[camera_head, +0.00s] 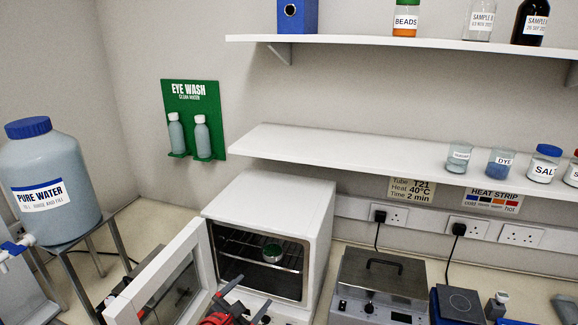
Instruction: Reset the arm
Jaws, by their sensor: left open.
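My left gripper (246,299) shows at the bottom edge of the head view, red and black, in front of the open white oven (318,225). Its two dark fingers are spread apart, with nothing seen between them. Part of it is cut off by the picture's lower edge. A small round container with a green top (271,252) stands on the rack inside the oven, beyond the fingers and apart from them. My right gripper is not in view.
The oven door (160,280) stands open to the left of my gripper. A large water container (48,185) stands on a metal stand at the left. A grey lidded device (380,285) stands right of the oven. A low shelf (350,158) with labelled jars hangs above.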

